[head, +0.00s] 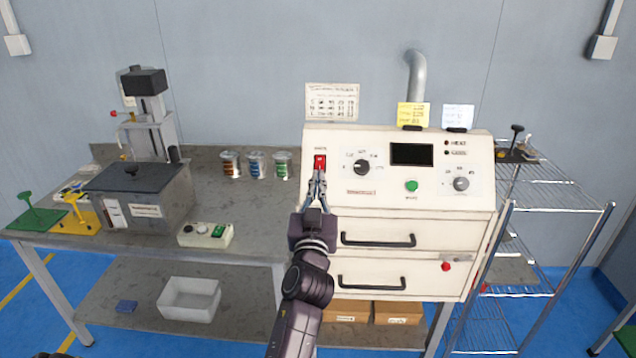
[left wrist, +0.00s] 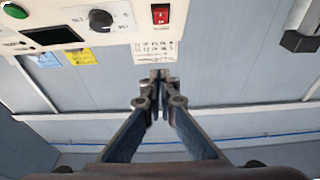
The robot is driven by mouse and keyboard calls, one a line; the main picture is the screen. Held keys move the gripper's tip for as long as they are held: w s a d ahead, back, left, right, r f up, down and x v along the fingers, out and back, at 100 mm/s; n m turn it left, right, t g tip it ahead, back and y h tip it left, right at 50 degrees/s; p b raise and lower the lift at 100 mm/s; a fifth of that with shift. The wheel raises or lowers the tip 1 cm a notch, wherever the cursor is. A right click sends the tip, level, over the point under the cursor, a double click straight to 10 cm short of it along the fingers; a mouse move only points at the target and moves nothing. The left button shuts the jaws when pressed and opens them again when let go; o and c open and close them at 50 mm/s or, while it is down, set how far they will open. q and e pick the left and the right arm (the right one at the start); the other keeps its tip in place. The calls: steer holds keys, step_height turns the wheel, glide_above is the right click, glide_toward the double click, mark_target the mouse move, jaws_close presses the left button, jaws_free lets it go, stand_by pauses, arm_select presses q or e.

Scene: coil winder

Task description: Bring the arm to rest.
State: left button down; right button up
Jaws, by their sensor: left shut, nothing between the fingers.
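My left gripper (head: 317,188) is in front of the white machine's control panel, its fingertips just below the red rocker switch (head: 319,162) in the head view. Whether the tips touch the panel I cannot tell. The fingers are shut with nothing between them. In the left wrist view the closed fingertips (left wrist: 156,80) show in the middle, and the red switch (left wrist: 160,14) is above them, apart in the picture. The white machine (head: 400,205) has a dark display, knobs, a green button and two drawers with black handles. My right gripper is in neither view.
A grey workbench (head: 255,225) to the left carries a dark-lidded box (head: 140,185), several small jars and a control box (head: 205,234). A wire rack (head: 560,195) stands to the right. A white bin (head: 190,298) sits on the lower shelf.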

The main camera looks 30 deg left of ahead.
arm_select(q)
steer(key=w+d+f+m+g+h, duration=0.1)
steer(key=d+f+m+h, duration=0.2)
steer(key=f, duration=1)
steer(key=w+d+f+m+g+h, duration=0.1)
steer(key=d+f+g+h, duration=0.3)
steer(key=f, duration=0.8)
steer(key=s+d+f+m+g+h, duration=0.1)
steer(key=s+d+f, duration=0.15)
steer(key=f, duration=0.55)
steer(key=s+d+f+m, duration=0.1)
steer(key=s+d+f, duration=0.1)
steer(key=s+f, duration=0.35)
steer(key=s+d+f+g+h, duration=0.1)
steer(key=s+d+f, duration=0.1)
steer(key=f, duration=0.7)
steer(key=s+d+f+m+g+h, duration=0.1)
steer(key=s+d+f+g, duration=0.15)
steer(key=s+f, duration=1.05)
steer(key=s+d+f+m+g, duration=0.1)
steer(key=s+f+g, duration=0.3)
steer(key=s+f, duration=0.95)
steer(key=s+a+g, duration=0.1)
steer(key=s+g, duration=0.2)
steer(key=s, duration=1.6)
steer(key=shift+s+a, duration=0.3)
steer(key=shift+s, duration=0.1)
